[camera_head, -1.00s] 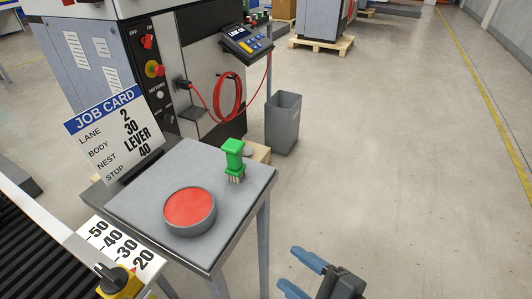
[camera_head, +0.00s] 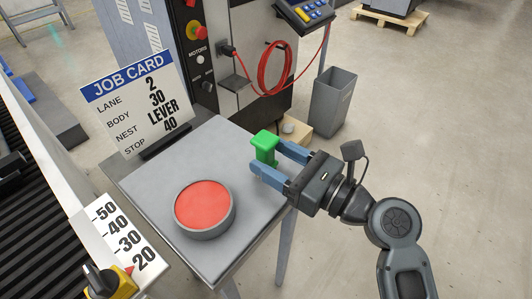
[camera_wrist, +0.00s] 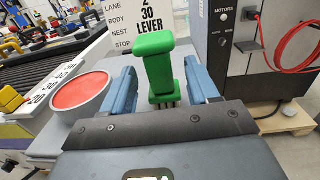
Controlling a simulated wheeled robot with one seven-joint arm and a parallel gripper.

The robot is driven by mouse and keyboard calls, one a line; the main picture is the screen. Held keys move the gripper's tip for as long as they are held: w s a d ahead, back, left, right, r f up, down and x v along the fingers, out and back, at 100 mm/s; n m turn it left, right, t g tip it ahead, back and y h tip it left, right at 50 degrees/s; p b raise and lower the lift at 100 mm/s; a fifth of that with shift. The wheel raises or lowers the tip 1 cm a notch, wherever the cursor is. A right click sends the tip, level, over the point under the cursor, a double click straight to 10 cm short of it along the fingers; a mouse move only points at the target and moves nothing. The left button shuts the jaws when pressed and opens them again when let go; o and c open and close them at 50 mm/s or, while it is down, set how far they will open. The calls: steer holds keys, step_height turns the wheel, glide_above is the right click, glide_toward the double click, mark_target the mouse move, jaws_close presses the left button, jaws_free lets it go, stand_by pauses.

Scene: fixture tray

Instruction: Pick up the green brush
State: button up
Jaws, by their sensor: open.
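The green brush (camera_head: 264,147) stands upright near the right edge of a small grey table (camera_head: 165,165). Its handle is up; in the head view its lower part is hidden by a finger of my gripper. My gripper (camera_head: 276,164) is open, with its blue fingers on either side of the brush. In the wrist view the brush (camera_wrist: 158,65) stands between the two fingers (camera_wrist: 160,92), with visible gaps to both. Its bristles are partly hidden behind the gripper body.
A round red pad in a grey rim (camera_head: 204,206) sits on the table left of the brush. A job card (camera_head: 138,97) stands at the table's back left. A grey bin (camera_head: 333,102) and a machine with a coiled red cable (camera_head: 274,68) stand behind. Open floor lies right.

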mark_target(257, 148)
steer(key=x, duration=0.4)
steer(key=shift+w+a, duration=0.1)
steer(key=shift+w, duration=0.05)
steer(key=c, duration=1)
steer(key=shift+c, duration=0.3)
steer(key=shift+r, duration=0.15)
